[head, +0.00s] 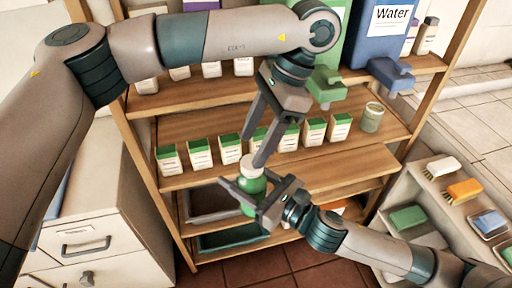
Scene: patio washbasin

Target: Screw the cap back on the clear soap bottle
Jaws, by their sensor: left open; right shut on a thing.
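The soap bottle (251,187) is small, with green contents, and stands about upright in front of the shelf. A pale cap-like top (249,163) sits at its neck; I cannot tell whether it is screwed down. My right gripper (246,179) comes from the lower right and is shut on the bottle's body, hiding part of it. My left gripper (254,149) points down from above, open. Its fingertips are just above and around the pale top, and I cannot tell whether they touch it.
A wooden shelf (205,183) behind holds a row of green-and-white boxes (200,152), a jar (372,117) and a blue water dispenser (378,45). A white drawer cabinet (110,210) stands left. At right, a low rack holds brushes (464,190) and a green block (408,218).

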